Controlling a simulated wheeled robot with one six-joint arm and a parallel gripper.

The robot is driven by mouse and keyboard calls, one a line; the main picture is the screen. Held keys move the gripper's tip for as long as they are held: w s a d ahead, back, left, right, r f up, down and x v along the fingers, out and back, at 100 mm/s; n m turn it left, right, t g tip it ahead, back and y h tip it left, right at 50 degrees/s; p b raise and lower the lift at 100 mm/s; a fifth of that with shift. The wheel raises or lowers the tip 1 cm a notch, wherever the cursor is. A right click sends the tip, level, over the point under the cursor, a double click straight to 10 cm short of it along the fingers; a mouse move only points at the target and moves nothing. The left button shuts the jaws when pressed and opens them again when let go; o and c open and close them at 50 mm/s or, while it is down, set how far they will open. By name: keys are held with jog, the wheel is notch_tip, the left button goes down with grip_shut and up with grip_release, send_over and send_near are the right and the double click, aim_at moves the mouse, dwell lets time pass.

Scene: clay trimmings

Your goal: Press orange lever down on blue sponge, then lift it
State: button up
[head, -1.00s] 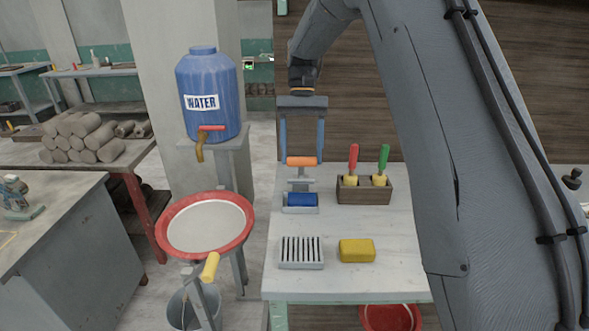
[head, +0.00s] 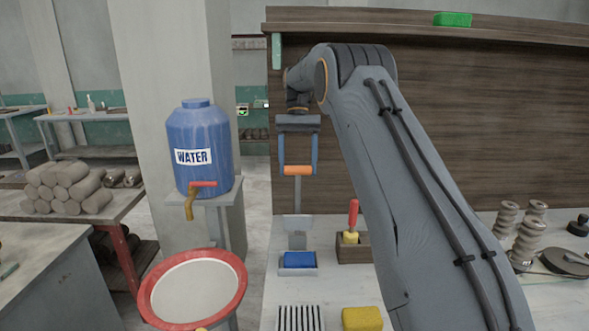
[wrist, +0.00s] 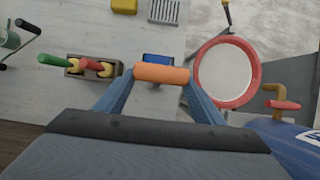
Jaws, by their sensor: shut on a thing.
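The orange lever handle (head: 297,170) is held between the two blue fingers of my gripper (head: 297,168). Its grey stem runs down from the handle to a grey holder. The blue sponge (head: 299,260) sits in a small grey tray on the table, well below the handle. In the wrist view the orange handle (wrist: 162,74) lies across between my fingertips, and the blue sponge (wrist: 158,57) shows partly behind it. The handle hides part of the sponge there.
A wooden box with a red-handled tool (head: 353,215) stands right of the sponge. A slotted grey rack (head: 300,318) and a yellow sponge (head: 362,319) lie nearer. A red-rimmed basin (head: 240,290) and blue water tank (head: 199,140) stand left.

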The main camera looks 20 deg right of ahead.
jog(key=shift+w+d+f+g, duration=0.2)
jog(key=shift+w+g, duration=0.05)
jog(key=shift+w, duration=0.2)
jog(key=shift+w+d+f+g, duration=0.15)
jog(key=shift+w+d+g, duration=0.1)
jog(key=shift+w, duration=0.3)
jog(key=shift+a, duration=0.1)
jog(key=o, duration=1.5)
jog(key=shift+r, duration=0.15)
jog(key=shift+r, duration=0.1)
